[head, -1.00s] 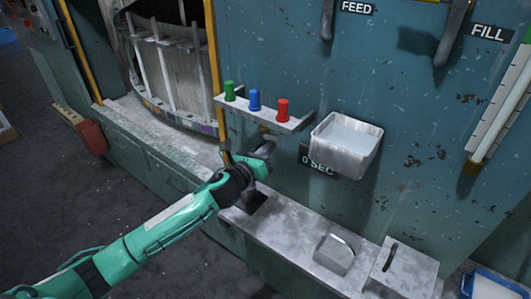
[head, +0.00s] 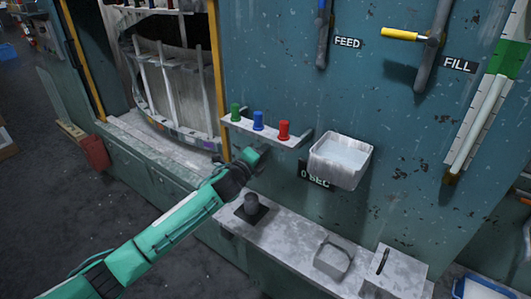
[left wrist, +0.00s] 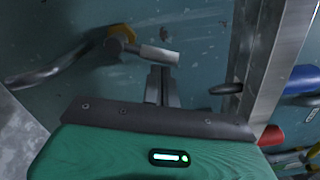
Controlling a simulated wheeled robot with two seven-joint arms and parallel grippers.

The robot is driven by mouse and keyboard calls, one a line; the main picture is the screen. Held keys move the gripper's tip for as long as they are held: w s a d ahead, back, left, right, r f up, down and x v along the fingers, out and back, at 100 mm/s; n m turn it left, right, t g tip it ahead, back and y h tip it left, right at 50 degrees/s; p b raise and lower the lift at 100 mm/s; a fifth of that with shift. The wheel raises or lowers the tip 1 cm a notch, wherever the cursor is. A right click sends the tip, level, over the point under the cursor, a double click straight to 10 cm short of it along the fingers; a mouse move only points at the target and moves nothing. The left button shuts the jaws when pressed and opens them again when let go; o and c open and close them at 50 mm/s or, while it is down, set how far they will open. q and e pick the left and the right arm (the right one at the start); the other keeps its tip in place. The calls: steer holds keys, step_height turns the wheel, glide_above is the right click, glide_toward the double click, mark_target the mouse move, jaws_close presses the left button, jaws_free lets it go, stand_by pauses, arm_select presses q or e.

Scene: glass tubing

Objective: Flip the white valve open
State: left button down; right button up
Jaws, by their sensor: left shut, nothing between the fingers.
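In the left wrist view, a valve with a yellow-orange hub (left wrist: 122,33) and a short whitish handle (left wrist: 158,54) is mounted on the teal wall, with a bent grey pipe running left from it. My left gripper shows in the left wrist view (left wrist: 162,72) with its fingers together and empty. The fingertips are close to the handle's right end; I cannot tell whether they touch it. In the head view, my left gripper (head: 257,152) is just below the small shelf, and I cannot make out the valve there. My right gripper is not in view.
The wall shelf (head: 265,133) holds green (head: 235,111), blue (head: 258,120) and red (head: 283,129) pegs. A white bin (head: 341,160) hangs to its right. FEED (head: 322,40) and FILL (head: 430,50) levers are higher up.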

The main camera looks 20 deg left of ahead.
arm_select(q)
steer(key=n, duration=0.1)
steer(key=a+r+n+p, duration=0.1)
steer(key=n, duration=0.1)
steer(key=shift+w+a, duration=0.25)
steer(key=shift+w, duration=0.15)
steer(key=shift+a, duration=0.15)
stand_by(0.5)
